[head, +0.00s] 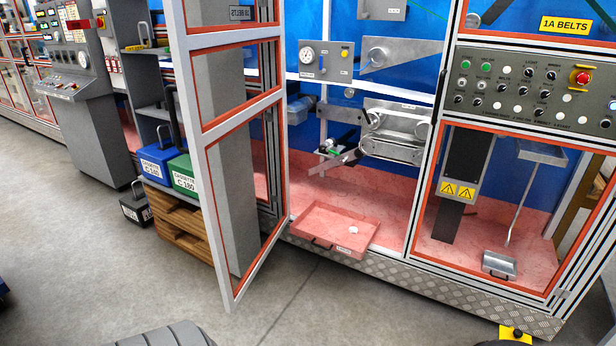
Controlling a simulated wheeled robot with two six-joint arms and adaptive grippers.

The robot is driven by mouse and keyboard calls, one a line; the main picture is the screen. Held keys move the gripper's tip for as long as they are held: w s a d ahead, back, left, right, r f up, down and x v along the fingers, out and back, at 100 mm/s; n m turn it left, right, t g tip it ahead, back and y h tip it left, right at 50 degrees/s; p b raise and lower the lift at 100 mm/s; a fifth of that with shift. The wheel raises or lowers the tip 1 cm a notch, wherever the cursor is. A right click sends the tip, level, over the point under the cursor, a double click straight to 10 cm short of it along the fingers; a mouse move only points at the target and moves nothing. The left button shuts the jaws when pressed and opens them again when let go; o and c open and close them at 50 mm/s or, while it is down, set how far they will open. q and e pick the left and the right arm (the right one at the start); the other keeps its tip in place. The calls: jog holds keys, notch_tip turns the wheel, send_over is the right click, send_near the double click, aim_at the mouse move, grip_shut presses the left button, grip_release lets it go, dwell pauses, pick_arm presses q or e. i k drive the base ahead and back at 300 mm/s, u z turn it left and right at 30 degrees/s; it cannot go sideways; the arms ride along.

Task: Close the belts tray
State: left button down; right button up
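The likely belts tray is a shallow salmon-red tray (322,222) at the foot of the open cabinet bay in the head view. It sits pulled out, its front end jutting past the cabinet's lower front edge. A dark handle (322,243) and a small white label, too small to read, are on its front face. A small white round piece (353,230) lies in it. Neither of my grippers shows, so nothing of mine is seen touching the tray.
A framed glass door (240,165) stands swung open just left of the tray. A control panel (530,90) and a closed bay are to the right. The grey floor in front is mostly clear.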

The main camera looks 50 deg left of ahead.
aim_at(322, 225)
jog(key=u, duration=0.95)
jog(key=i, duration=1)
jog(key=u, duration=1)
jog(key=i, duration=1.95)
jog(key=z, duration=0.6)
